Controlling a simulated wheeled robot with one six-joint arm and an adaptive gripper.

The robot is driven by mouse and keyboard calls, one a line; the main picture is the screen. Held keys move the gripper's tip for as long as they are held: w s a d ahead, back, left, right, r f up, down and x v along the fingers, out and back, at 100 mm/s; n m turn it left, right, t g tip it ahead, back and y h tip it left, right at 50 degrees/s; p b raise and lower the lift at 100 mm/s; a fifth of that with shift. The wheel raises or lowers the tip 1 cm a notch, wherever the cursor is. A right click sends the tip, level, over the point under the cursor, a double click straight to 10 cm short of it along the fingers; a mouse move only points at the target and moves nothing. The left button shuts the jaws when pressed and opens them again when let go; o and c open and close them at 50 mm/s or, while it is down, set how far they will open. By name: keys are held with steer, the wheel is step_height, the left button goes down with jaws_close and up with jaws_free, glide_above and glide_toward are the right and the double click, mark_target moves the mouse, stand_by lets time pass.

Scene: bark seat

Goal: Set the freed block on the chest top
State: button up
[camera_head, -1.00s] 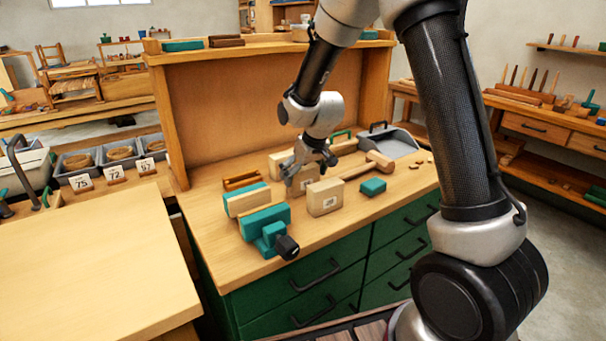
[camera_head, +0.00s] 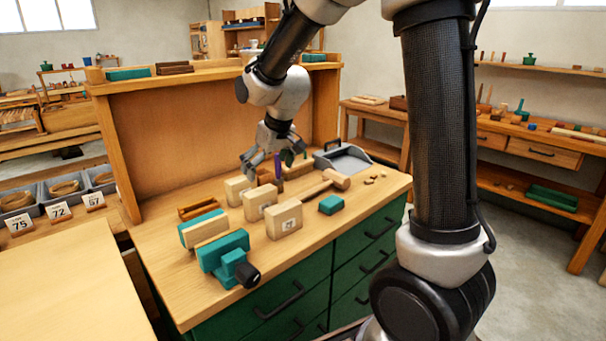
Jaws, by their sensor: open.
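The chest top (camera_head: 165,283) is a pale wood surface over green drawers. Three light wood blocks stand upright on it in a slanting row: a rear block (camera_head: 236,190), a middle block (camera_head: 258,205) and a front block (camera_head: 284,222). The front and middle ones show small labels. Another pale block (camera_head: 208,232) sits between the jaws of a teal vise (camera_head: 226,258). Which block is the freed one I cannot tell. My gripper (camera_head: 267,163) is open and empty, above and behind the middle block. It partly hides a purple-handled item (camera_head: 278,166).
A wooden mallet (camera_head: 334,180), a teal block (camera_head: 331,204) and a grey dustpan (camera_head: 344,159) lie to the right. A brown tray (camera_head: 197,207) is behind the vise. A tall back panel (camera_head: 175,140) closes the rear. The front right of the top is fairly clear.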

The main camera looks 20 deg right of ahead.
steer(key=s+d+r+m, duration=0.1)
steer(key=s+d+r, duration=0.3)
steer(key=s, duration=0.3)
steer(key=s+d+r+m, duration=0.1)
steer(key=s+d+r, duration=0.35)
steer(key=s, duration=0.25)
steer(key=s+d, duration=0.2)
steer(key=s, duration=0.5)
steer(key=s+d+m+h, duration=0.1)
steer(key=s+d, duration=0.2)
steer(key=s, duration=0.5)
steer(key=shift+s+m, duration=0.25)
steer(key=shift+m, duration=0.05)
